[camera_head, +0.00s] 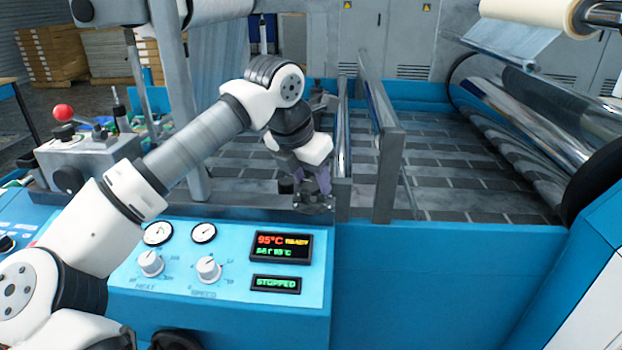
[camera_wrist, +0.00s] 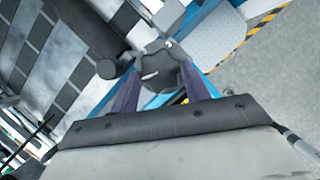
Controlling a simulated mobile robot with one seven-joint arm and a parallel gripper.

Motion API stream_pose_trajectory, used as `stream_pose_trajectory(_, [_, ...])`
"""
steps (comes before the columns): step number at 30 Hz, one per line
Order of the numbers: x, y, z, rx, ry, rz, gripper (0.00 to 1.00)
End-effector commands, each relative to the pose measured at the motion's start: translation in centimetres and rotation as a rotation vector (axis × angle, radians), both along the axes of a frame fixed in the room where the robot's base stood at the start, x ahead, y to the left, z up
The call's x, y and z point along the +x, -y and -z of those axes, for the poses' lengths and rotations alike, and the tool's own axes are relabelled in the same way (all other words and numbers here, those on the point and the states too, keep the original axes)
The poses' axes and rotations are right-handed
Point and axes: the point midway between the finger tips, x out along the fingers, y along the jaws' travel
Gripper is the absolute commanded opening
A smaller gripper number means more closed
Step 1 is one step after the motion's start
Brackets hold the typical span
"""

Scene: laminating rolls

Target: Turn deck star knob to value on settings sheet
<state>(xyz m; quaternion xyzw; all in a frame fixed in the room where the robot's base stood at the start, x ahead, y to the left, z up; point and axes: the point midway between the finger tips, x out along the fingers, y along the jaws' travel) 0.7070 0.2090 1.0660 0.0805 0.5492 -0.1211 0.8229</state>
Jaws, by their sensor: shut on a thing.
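The star knob (camera_wrist: 160,74) is a dark grey lobed knob with a light pointer mark, seen in the middle of the wrist view. My gripper (camera_wrist: 166,84) has its two purple fingers on either side of the knob, shut on it. In the head view my gripper (camera_head: 318,182) reaches down to the rail at the back edge of the blue console, and the knob is mostly hidden there. No settings sheet can be made out in either view.
The console (camera_head: 130,290) carries a heat dial (camera_head: 150,263), a speed dial (camera_head: 208,269) and displays reading 95°C and STOPPED (camera_head: 276,284). Upright metal guide bars (camera_head: 388,160) stand right of my gripper. Large chrome rollers (camera_head: 545,105) are at the right.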

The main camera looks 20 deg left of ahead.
Motion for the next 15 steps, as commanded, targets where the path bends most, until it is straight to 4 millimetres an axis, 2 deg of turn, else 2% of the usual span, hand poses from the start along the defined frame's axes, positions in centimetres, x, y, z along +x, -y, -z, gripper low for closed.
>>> stream_pose_trajectory(15, [0.04,-0.06,-0.03,0.002,0.000,0.085,0.23])
